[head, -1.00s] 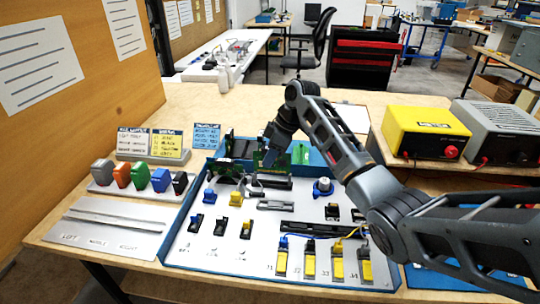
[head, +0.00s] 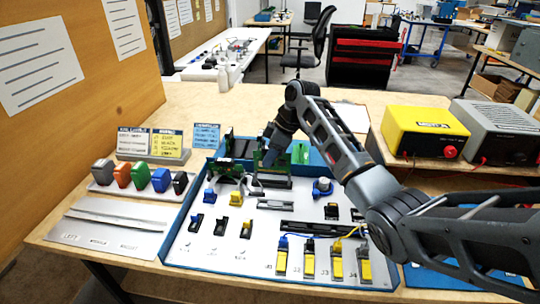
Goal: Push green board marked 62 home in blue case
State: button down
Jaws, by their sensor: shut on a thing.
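The blue case (head: 168,250) lies open on the wooden table, with a white panel inside. Near its back, a green board (head: 259,161) stands upright at a dark slot holder (head: 272,182). My gripper (head: 268,160) is at this board from above and is shut on it; the fingers are mostly hidden by my wrist. Another green board (head: 301,152) stands just to the right, and a further green board (head: 226,170) stands to the left. No number is readable on any board, so I cannot tell which is 62, nor how deep the held board sits.
Blue and yellow plugs, switches and yellow-labelled connectors (head: 309,264) fill the case's front. A rack of coloured caps (head: 122,175) and a grey strip plate (head: 112,224) lie left. A yellow power supply (head: 425,131) stands right. My arm crosses the case's right side.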

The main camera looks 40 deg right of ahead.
aim_at(270, 170)
jog(key=shift+f, duration=0.2)
jog(key=shift+f+b, duration=0.3)
jog(key=shift+f, duration=0.05)
jog(key=shift+f, duration=0.35)
jog(key=shift+f+b, duration=0.35)
jog(key=shift+f+b, duration=0.8)
jog(key=shift+f, duration=0.8)
dwell(0.3)
jog(key=c, duration=0.9)
grip_release()
jog(key=shift+o, duration=0.4)
